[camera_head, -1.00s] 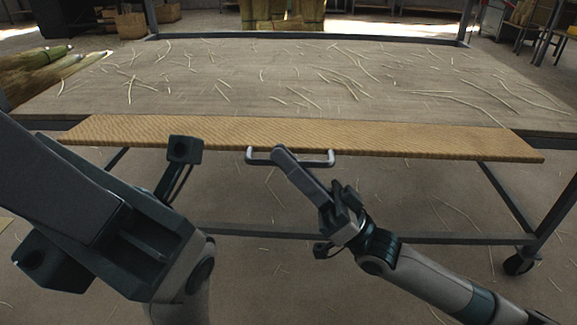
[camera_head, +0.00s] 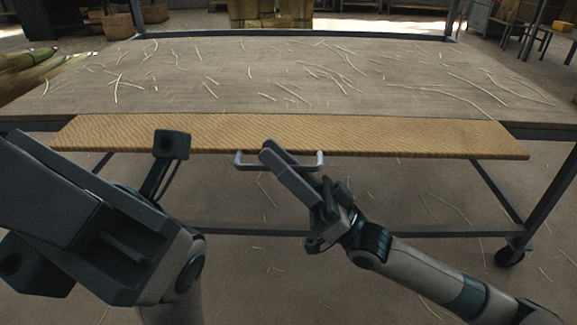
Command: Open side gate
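The side gate (camera_head: 400,137) is a long tan wood-grained panel along the front edge of the table. It lies tilted outward, with its face seen from above. A grey U-shaped handle (camera_head: 306,165) sticks out from the middle of its front edge. My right gripper (camera_head: 268,150) is at the handle, its fingers overlapping the bar. The fingers look close together, but whether they grip the bar is hidden. My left gripper (camera_head: 85,165) is at the lower left, large and close to the camera, apart from the gate. Its fingertips are not clearly shown.
The grey table top (camera_head: 250,75) carries scattered straw stalks. A table leg (camera_head: 545,200) with a caster (camera_head: 509,256) stands at the right. The floor in front of the table is mostly clear.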

